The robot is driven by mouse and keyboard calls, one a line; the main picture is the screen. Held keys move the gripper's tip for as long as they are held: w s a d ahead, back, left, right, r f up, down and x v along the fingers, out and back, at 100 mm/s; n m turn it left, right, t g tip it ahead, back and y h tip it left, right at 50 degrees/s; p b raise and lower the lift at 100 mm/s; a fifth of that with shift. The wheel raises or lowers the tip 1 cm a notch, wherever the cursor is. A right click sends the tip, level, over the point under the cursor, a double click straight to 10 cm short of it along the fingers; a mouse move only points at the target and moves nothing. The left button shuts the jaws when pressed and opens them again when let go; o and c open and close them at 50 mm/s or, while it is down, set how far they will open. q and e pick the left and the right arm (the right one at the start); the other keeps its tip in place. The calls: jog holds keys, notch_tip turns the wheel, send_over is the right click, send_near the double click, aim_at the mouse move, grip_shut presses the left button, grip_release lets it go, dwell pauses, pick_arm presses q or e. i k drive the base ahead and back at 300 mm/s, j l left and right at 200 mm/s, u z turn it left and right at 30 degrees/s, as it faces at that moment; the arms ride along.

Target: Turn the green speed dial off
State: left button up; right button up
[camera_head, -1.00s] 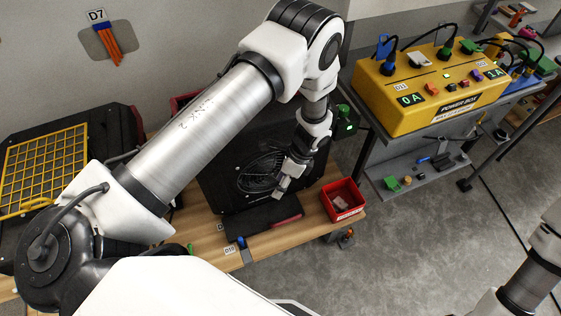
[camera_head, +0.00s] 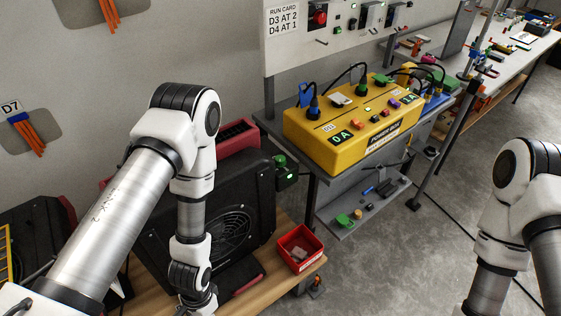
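A green block-like part (camera_head: 285,178) sticks out from the right side of the black fan unit (camera_head: 262,195), with a smaller green piece (camera_head: 280,160) at its top. This may be the green speed dial; its markings and setting are too small to read. My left arm comes down in front of the fan unit, to the left of the green part. Its wrist reaches the bottom edge and its fingertips are out of frame. My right arm stands at the right edge; its gripper is out of frame.
A red bin (camera_head: 300,250) sits on the wooden bench (camera_head: 262,285). A yellow power box (camera_head: 335,150) with plugs, cables and "0 A" and "1 A" displays stands on a grey table to the right. A run card (camera_head: 282,20) reads "D3 AT 2, D4 AT 1". Grey floor is open at right.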

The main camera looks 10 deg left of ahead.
aim_at(279, 160)
jog(key=l+u, duration=0.3)
jog(key=l, duration=0.55)
jog(key=l+u, duration=0.25)
jog(key=l, duration=0.6)
jog(key=k, duration=0.05)
